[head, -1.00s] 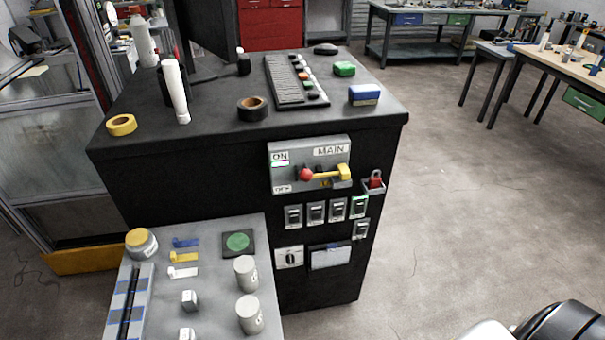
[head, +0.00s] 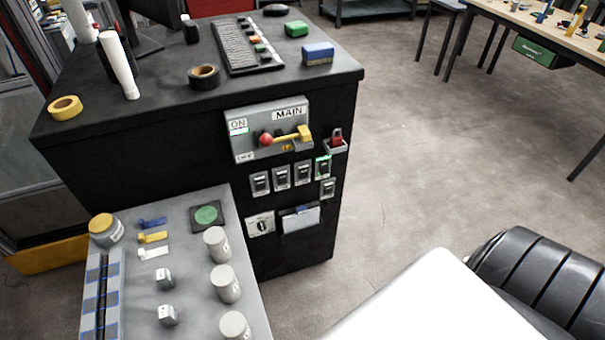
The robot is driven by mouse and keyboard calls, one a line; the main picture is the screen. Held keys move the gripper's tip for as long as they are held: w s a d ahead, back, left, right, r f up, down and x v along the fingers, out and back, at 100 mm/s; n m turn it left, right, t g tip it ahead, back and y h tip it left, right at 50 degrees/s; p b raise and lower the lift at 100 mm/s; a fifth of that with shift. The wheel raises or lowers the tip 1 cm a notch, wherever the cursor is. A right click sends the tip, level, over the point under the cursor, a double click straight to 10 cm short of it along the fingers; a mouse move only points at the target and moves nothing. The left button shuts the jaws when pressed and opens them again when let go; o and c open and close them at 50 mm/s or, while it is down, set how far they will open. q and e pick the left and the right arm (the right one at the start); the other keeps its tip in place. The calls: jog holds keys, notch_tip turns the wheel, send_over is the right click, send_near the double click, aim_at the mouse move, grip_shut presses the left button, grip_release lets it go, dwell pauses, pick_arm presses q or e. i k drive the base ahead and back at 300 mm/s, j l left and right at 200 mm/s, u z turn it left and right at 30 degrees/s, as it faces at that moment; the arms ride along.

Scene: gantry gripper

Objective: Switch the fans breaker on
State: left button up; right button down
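A row of small breakers is on the front of the black cabinet (head: 170,160): a first (head: 261,183), a second (head: 282,178), a third (head: 303,173) and a green-edged one (head: 323,167) at the right end. One more breaker (head: 328,188) sits just below that. Their labels are too small to read, so I cannot tell which is the fans breaker or how each is set. Above them is the MAIN switch plate (head: 250,118) with a red knob (head: 266,140) and a yellow handle (head: 290,136). Neither gripper is in view.
A grey bench (head: 190,265) with several cylinders and blocks stands in front of the cabinet's left part. A rotary switch (head: 261,226) and a card holder (head: 300,220) are below the breakers. Open floor (head: 420,180) lies to the right. My own white and black parts fill the bottom right.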

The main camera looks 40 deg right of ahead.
aim_at(304, 170)
jog(key=l+u, duration=0.15)
jog(key=l, duration=0.2)
jog(key=l+u, duration=0.4)
jog(key=l, duration=0.65)
